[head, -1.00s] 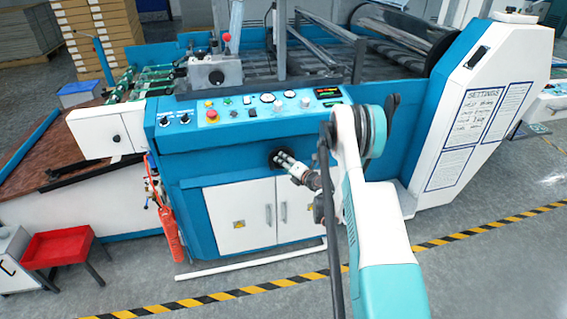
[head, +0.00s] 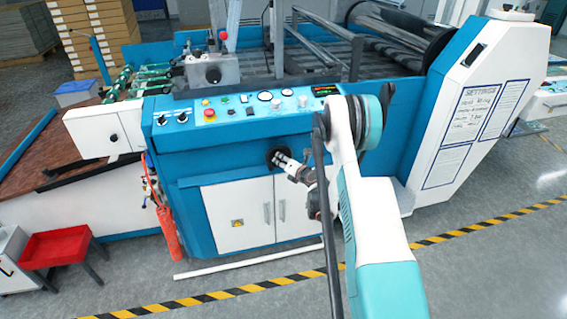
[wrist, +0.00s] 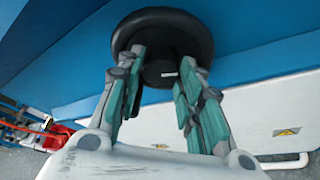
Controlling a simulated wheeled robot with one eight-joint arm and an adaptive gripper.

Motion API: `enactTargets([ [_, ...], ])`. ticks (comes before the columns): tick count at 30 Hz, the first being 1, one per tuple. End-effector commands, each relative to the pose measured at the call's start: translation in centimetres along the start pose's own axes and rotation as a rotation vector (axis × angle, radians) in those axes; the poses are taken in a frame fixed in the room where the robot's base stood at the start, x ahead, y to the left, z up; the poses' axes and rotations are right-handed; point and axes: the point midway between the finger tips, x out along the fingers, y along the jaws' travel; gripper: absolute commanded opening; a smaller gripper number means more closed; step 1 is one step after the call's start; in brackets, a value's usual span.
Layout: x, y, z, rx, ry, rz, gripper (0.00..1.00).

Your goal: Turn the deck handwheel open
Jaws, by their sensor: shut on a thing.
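The deck handwheel is a dark round wheel (head: 272,155) on the blue front of the machine, above the white cabinet doors. In the wrist view the handwheel (wrist: 160,20) fills the top centre, with a small pale mark near its lower hub. My gripper (head: 281,158) reaches it from the front right. In the wrist view my gripper (wrist: 163,62) has one green-padded finger on each side of the wheel's lower, hub-like part, and is shut on it. The exact contact at the fingertips is partly hidden by the fingers.
A control panel (head: 245,105) with buttons and dials sits just above the wheel. White cabinet doors (head: 240,213) are below. A red extinguisher (head: 168,232) and a red tray (head: 56,249) stand at left. Striped floor tape (head: 215,297) crosses clear floor in front.

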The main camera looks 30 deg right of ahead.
Motion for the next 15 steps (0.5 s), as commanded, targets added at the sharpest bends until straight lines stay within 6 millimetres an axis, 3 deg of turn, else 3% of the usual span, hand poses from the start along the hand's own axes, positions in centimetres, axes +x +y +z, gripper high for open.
enactTargets([
  [15, 0.02, 0.48, -0.14, -0.42, 0.001, -0.173, 0.1],
])
